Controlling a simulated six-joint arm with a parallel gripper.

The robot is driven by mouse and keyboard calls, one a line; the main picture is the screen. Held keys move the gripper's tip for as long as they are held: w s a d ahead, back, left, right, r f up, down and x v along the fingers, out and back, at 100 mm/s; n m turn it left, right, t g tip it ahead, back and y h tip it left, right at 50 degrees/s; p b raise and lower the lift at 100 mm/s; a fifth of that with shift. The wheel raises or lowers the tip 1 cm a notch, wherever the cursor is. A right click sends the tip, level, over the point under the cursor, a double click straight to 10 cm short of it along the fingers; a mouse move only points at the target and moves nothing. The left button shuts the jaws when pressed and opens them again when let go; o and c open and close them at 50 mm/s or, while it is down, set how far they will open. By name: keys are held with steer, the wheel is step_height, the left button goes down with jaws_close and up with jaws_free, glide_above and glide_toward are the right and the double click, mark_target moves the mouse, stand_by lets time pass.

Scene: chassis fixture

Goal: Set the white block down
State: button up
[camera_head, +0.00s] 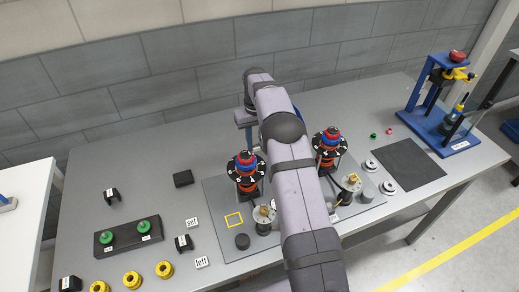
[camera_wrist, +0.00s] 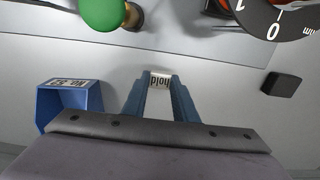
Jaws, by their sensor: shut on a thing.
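The white block (camera_wrist: 160,81), with "hold" printed on it, sits between the blue fingertips of my gripper (camera_wrist: 160,88) in the wrist view. The fingers are shut on it, one on each side. The bare grey tabletop is around it; I cannot tell whether the block touches the table or is above it.
In the wrist view a blue bin (camera_wrist: 70,103) labelled "No. 53" stands left of the gripper, and a black block (camera_wrist: 282,84) lies right. A green knob (camera_wrist: 105,12) and a black dial (camera_wrist: 275,18) are along the top. Other white blocks, "set" (camera_head: 192,223) and "left" (camera_head: 201,262), lie apart.

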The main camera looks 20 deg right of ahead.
mark_target(256, 146)
steer(key=shift+f+p, duration=0.75)
steer(key=shift+f, duration=1.5)
steer(key=shift+f, duration=0.25)
steer(key=o, duration=1)
steer(key=shift+r, duration=0.1)
steer(key=shift+r, duration=0.1)
step_height(256, 146, up, 10)
steer(key=b, duration=0.3)
steer(key=shift+r, duration=0.15)
steer(key=shift+o, duration=0.5)
steer(key=shift+r, duration=0.95)
